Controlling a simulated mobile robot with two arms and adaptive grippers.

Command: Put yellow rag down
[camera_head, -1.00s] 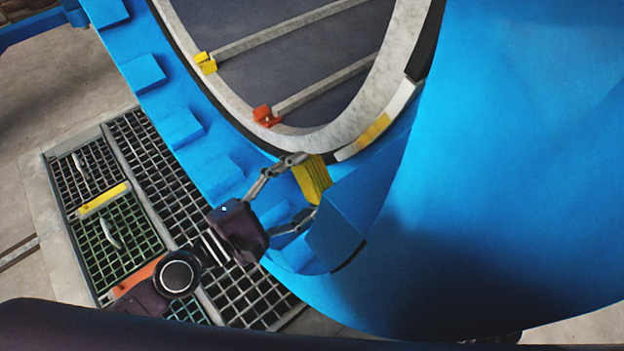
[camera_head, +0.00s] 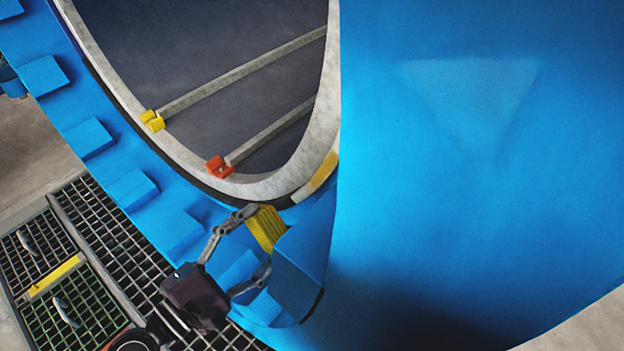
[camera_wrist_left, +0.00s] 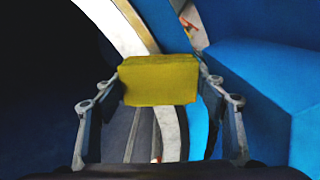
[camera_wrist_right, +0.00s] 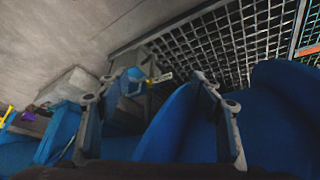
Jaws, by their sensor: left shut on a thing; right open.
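The yellow rag (camera_head: 266,228) is a small yellow block between the fingers of my left gripper (camera_head: 258,243), beside the lower rim of the autoclave's opening. In the left wrist view the rag (camera_wrist_left: 160,80) fills the space between the fingertips, and the left gripper (camera_wrist_left: 160,82) is shut on it. The grey rim (camera_wrist_left: 128,28) and blue shell show behind it. My right gripper (camera_wrist_right: 150,85) shows only in its own wrist view. It is open, with no rag between its fingers.
The blue autoclave (camera_head: 460,180) fills the right side of the head view. Its opening has a pale rim (camera_head: 268,188), with rails ending in a yellow clip (camera_head: 152,121) and an orange clip (camera_head: 219,167). Blue lugs line its edge. A metal floor grating (camera_head: 110,235) lies below.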

